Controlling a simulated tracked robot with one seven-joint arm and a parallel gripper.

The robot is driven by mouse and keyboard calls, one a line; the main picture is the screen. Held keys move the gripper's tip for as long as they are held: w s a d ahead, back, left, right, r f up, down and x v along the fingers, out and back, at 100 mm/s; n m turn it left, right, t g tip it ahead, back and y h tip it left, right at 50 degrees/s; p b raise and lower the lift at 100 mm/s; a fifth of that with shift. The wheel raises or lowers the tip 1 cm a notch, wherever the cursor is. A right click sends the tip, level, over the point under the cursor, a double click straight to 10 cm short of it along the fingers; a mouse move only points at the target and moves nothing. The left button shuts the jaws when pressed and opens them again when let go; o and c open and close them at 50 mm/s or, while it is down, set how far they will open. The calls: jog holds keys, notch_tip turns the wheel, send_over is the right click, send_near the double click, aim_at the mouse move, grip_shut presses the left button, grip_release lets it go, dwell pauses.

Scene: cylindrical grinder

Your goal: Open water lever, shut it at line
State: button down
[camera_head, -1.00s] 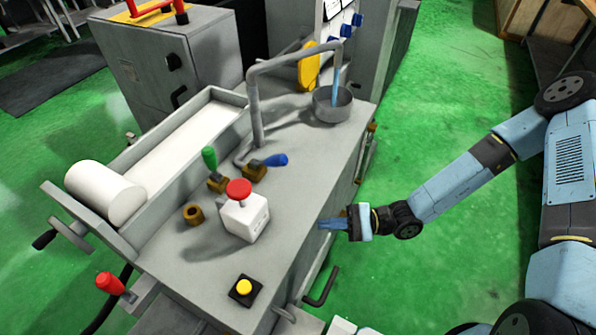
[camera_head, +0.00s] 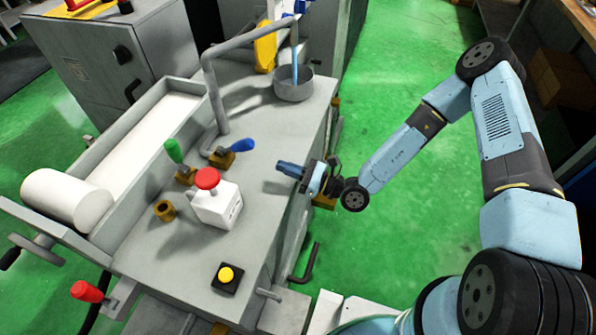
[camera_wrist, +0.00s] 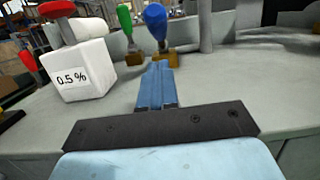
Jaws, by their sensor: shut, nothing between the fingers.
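The blue lever (camera_head: 240,145) stands on a brass valve at the foot of a bent grey pipe (camera_head: 212,85). It also shows straight ahead in the wrist view (camera_wrist: 156,20). A pale blue water stream (camera_head: 295,50) runs from the pipe's end into a round grey pot (camera_head: 293,88). No line is discernible on the pot, and the water level inside cannot be made out. My gripper (camera_head: 283,167) is shut and empty, right of the blue lever and apart from it, over the machine top's right edge. Its closed fingers (camera_wrist: 158,75) point toward the lever.
A green lever (camera_head: 173,150) stands just left of the blue one. A white box with a red knob (camera_head: 215,205), labelled 0.5 % in the wrist view (camera_wrist: 85,70), stands nearer. A yellow button (camera_head: 226,275) is in front. Machine top between gripper and blue lever looks clear.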

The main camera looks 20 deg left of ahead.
jog(key=a, duration=0.3)
jog(key=shift+s+a+r, duration=0.1)
jog(key=shift+r, duration=0.2)
jog(key=shift+a+r, duration=1)
jog(key=shift+r, duration=0.25)
jog(key=shift+a+r, duration=0.3)
jog(key=shift+r, duration=0.15)
jog(key=shift+r, duration=0.1)
